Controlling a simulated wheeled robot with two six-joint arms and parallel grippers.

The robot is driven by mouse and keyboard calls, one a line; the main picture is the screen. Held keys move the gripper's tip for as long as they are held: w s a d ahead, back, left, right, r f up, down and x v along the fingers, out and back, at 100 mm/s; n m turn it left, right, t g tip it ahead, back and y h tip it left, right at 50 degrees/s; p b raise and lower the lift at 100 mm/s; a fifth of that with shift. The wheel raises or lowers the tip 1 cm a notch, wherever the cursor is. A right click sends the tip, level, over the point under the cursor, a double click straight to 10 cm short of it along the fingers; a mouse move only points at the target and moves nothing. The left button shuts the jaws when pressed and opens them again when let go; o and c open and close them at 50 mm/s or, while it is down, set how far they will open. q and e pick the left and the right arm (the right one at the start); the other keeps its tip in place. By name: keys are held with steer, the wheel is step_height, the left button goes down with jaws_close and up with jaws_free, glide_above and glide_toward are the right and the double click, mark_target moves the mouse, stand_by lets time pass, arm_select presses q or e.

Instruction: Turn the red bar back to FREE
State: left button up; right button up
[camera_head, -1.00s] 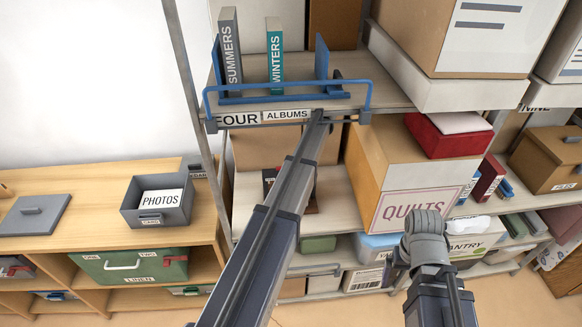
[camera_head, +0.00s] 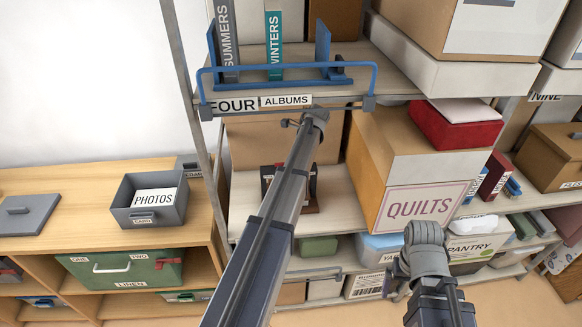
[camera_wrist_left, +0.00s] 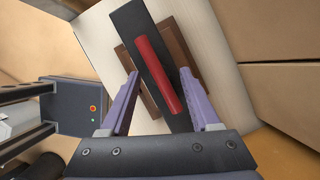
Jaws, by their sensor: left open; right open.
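The red bar (camera_wrist_left: 157,66) lies along a black plate (camera_wrist_left: 124,22) on a brown wooden base, tilted in the left wrist view. My left gripper (camera_wrist_left: 159,75) is open, its purple fingers on either side of the bar in the picture; I cannot tell whether they touch it. No FREE marking is legible. In the head view my left arm reaches below the shelf marked FOUR, and its fingers are mostly hidden. A dark reddish-brown object (camera_head: 312,190) shows partly behind that arm. My right gripper (camera_head: 398,270) is low at the right, partly hidden by its own wrist.
The FOUR shelf edge and blue rail (camera_head: 290,66) are just above my left arm's end. The QUILTS box (camera_head: 415,207) stands right of that arm. At left are the PHOTOS box (camera_head: 170,215) and the green LINEN case (camera_head: 95,280).

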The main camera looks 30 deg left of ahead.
arm_select(q)
steer(key=shift+c, duration=0.2)
jaws_close()
stand_by(0.3)
